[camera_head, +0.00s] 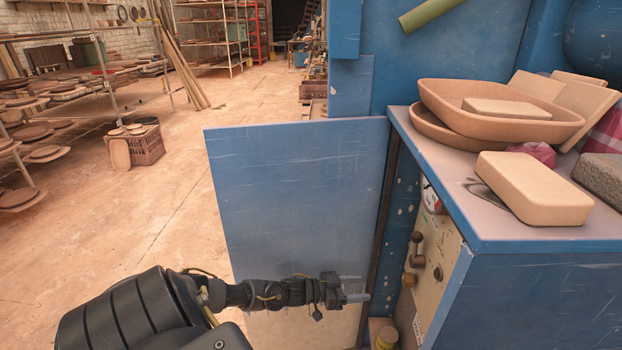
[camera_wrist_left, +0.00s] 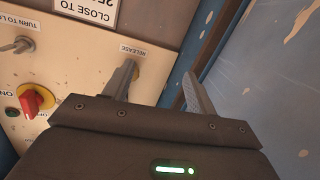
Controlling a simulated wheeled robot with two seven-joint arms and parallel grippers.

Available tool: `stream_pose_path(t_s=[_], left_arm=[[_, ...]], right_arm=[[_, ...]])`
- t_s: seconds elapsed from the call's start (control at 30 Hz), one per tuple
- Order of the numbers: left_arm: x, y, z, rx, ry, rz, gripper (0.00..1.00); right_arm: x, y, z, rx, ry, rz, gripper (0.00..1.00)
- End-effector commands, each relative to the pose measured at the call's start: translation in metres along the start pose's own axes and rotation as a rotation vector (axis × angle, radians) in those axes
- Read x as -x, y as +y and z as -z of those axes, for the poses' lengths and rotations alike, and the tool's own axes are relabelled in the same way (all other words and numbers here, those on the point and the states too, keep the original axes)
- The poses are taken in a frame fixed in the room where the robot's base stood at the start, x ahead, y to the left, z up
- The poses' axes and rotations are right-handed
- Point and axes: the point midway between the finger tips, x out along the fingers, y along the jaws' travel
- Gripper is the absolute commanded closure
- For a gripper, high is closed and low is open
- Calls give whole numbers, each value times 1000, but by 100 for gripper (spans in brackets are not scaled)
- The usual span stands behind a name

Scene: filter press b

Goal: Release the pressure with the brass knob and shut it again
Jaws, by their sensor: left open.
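The brass knob (camera_head: 409,280) sticks out from the cream control panel (camera_head: 442,245) inside the blue cabinet, below a dark lever-like fitting (camera_head: 416,250). My left gripper (camera_head: 366,297) is open and empty, a little to the left of the knob and apart from it. In the left wrist view my two fingers (camera_wrist_left: 160,80) are spread. The left-hand finger lies near the RELEASE label (camera_wrist_left: 133,51), which appears upside down. In that view the knob is mostly hidden by the finger and hard to make out. My right gripper is not in view.
An open blue door (camera_head: 295,190) stands behind my left arm. A red and yellow switch (camera_wrist_left: 40,98) and a key switch (camera_wrist_left: 20,45) sit on the panel. Above it, a blue top (camera_head: 460,200) carries clay dishes (camera_head: 500,110) and a tan block (camera_head: 535,190).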

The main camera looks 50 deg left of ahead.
Motion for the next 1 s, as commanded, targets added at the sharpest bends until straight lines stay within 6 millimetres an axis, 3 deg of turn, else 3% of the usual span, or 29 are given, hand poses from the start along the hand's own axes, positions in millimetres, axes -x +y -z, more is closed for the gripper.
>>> stream_pose_path(t_s=[0.47, 1.0], left_arm=[[30, -6, -95, -29, -204, 238, 43], [84, 21, -191, -34, -467, 389, 43]], right_arm=[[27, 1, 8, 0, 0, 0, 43], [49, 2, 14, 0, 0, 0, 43]])
